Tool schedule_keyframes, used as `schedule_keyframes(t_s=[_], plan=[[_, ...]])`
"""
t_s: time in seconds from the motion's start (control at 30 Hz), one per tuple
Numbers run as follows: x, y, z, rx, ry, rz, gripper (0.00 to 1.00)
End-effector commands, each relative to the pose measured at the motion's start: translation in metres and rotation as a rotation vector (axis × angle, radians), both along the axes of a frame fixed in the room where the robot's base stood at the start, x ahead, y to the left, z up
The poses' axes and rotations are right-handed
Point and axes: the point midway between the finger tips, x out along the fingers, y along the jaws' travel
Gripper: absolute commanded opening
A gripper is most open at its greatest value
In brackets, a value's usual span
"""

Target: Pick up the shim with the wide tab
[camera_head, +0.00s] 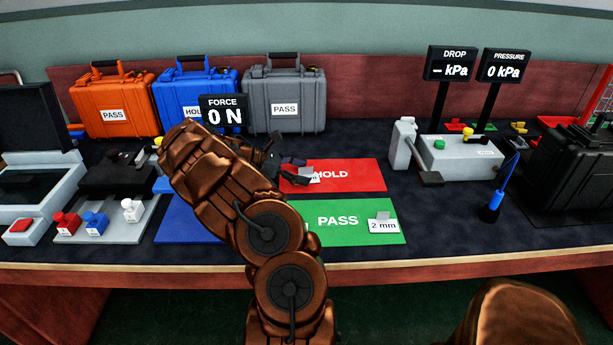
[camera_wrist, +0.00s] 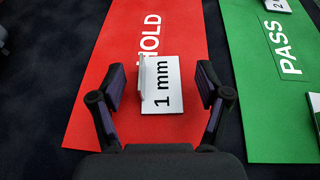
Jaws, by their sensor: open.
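A white shim (camera_wrist: 173,97) marked "1 mm" lies on the red HOLD mat (camera_wrist: 112,62), with a pale tab (camera_wrist: 146,72) standing up along its left side. My gripper (camera_wrist: 160,88) is open above it, one finger on each side of the shim, and holds nothing. In the head view my gripper (camera_head: 287,172) is over the left part of the red mat, and my arm hides most of the shim. Another shim (camera_head: 384,226), marked "2 mm", lies at the right of the green PASS mat (camera_head: 345,236) with an upright grey tab. I cannot compare the tab widths surely.
Orange (camera_head: 113,105), blue (camera_head: 187,92) and grey (camera_head: 284,95) cases stand along the back. A FORCE display (camera_head: 222,112) reads 0 N. A grey box (camera_head: 460,158) and a blue-handled tool (camera_head: 497,196) are to the right. Dark table surface is clear beside the green mat.

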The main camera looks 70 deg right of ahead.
Motion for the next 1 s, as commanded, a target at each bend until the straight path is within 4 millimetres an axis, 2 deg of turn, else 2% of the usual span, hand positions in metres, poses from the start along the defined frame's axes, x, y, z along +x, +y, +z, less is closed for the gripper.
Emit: schedule_keyframes(t_s=[0.2, 0.5, 1.0], plan=[[-0.018, -0.009, -0.008, -0.001, 0.002, -0.002, 0.76], [-0.019, -0.010, -0.009, -0.001, 0.000, 0.000, 0.75], [-0.019, -0.010, -0.009, -0.001, -0.001, 0.001, 0.23]])
